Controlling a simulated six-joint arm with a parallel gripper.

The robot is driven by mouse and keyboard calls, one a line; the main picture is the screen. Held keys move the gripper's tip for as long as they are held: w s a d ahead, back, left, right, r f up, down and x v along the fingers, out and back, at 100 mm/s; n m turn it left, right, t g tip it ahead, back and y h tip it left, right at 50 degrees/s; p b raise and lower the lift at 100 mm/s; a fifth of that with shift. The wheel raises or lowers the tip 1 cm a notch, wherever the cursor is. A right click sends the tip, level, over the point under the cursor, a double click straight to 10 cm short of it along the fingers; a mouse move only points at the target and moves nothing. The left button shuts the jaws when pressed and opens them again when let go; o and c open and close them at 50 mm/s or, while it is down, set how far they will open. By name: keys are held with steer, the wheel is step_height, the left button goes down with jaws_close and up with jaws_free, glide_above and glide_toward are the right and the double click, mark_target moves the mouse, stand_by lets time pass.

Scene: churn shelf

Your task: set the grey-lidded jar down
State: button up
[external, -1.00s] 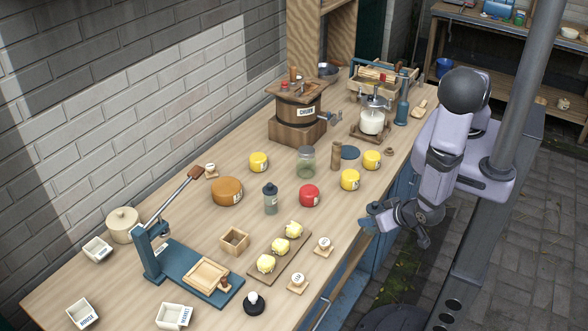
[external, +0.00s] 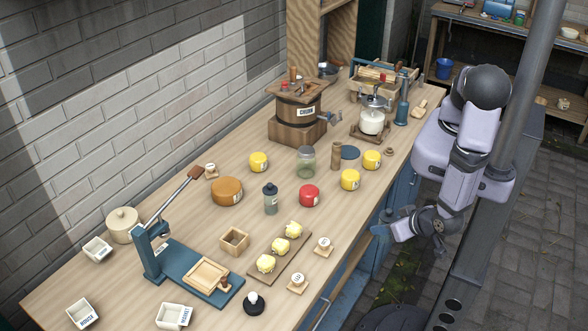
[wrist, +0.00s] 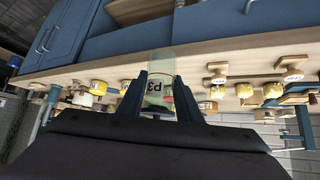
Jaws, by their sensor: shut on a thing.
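My gripper (external: 382,226) is off the front edge of the table, out in the open beside the blue cabinet. In the wrist view its two dark fingers (wrist: 161,98) are shut on a clear, greenish glass jar with a pale label (wrist: 160,82). The wrist picture appears upside down, with the table above. Another jar, with a dark grey-blue lid (external: 271,199), stands upright on the table, far from my gripper. A clear glass jar (external: 306,161) stands farther back.
The red cheese (external: 309,196) and yellow ones (external: 350,180) stand near the table's front side. A board with butter pats (external: 280,247) and stamps (external: 323,245) lie nearer. Bare wood (external: 345,215) shows by the front edge. A grey post (external: 510,130) stands at right.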

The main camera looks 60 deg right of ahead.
mark_target(389, 210)
step_height(389, 210, up, 10)
steer(key=shift+f, duration=0.1)
steer(key=w+d+f+m+g+h+b, duration=0.1)
steer(key=w+d+m+g+h+b, duration=0.2)
steer(key=w, duration=0.9)
steer(key=w+d+f+m+g+b, duration=0.15)
steer(key=w+m+b, duration=0.35)
steer(key=w, duration=0.7)
steer(key=w+d+r+m+g+h+b, duration=0.1)
steer(key=w+d+m+g+b, duration=0.15)
steer(key=w+d, duration=0.65)
steer(key=w+d+r+m+g+h+b, duration=0.1)
steer(key=w+d+r+m+b, duration=0.2)
steer(key=d, duration=1.2)
steer(key=shift+n, duration=0.55)
steer(key=shift+w+d+f+p, duration=0.1)
steer(key=shift+f+p, duration=0.35)
steer(key=shift+f, duration=3.6)
steer(key=shift+w+d+f+p, duration=0.1)
steer(key=shift+f+p, duration=0.35)
steer(key=shift+f, duration=3.6)
